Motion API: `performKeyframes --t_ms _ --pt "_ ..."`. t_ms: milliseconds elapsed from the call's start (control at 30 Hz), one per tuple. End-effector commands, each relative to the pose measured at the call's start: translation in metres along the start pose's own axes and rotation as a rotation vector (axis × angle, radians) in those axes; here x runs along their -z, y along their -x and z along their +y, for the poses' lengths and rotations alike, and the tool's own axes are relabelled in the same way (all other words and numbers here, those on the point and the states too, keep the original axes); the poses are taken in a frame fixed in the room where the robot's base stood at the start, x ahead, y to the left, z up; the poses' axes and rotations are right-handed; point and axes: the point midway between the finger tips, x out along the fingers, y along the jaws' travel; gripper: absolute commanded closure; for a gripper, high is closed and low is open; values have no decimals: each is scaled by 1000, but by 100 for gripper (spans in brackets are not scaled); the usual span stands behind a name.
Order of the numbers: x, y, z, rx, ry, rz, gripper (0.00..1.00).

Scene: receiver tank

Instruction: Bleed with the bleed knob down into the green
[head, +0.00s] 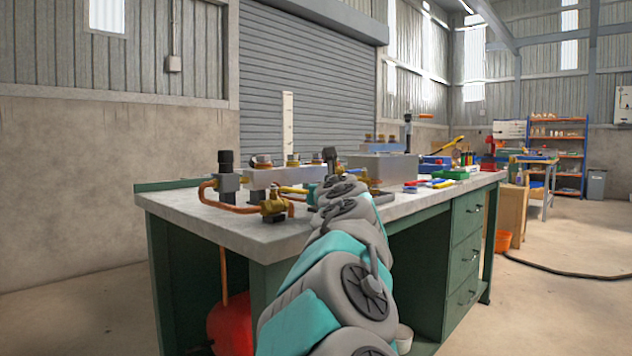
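My grey and teal arm reaches from the bottom of the head view over the bench. Its far end is over the pipework, and my gripper is hidden behind the arm links or too small to make out. A black knob (226,161) stands upright on a grey block at the left end of the pipework. A second dark knob-like part (329,156) shows just beyond the arm's end. I cannot tell which is the bleed knob. A brass valve (273,206) sits on the copper pipe. The red tank (231,322) is under the bench, partly hidden. I see no readable green zone.
The workbench (205,225) has a grey top and green sides with drawers at right. A white upright strip (287,122) stands behind the pipework. A metal block (382,168) and several coloured tools lie farther back. The bench top's front left corner is clear.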

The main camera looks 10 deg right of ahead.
Motion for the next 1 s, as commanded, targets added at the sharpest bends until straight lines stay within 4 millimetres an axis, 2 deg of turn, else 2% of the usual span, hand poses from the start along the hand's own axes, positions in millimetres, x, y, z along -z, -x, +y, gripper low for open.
performKeyframes --t_ms 333,367,600,867,1000 --pt "0 0 1 7 0 -1 100" --pt "0 0 1 7 0 -1 60" --pt "0 0 0 7 0 -1 34" --pt "0 1 0 8 1 -1 34" --pt "0 8 0 10 1 -2 34"
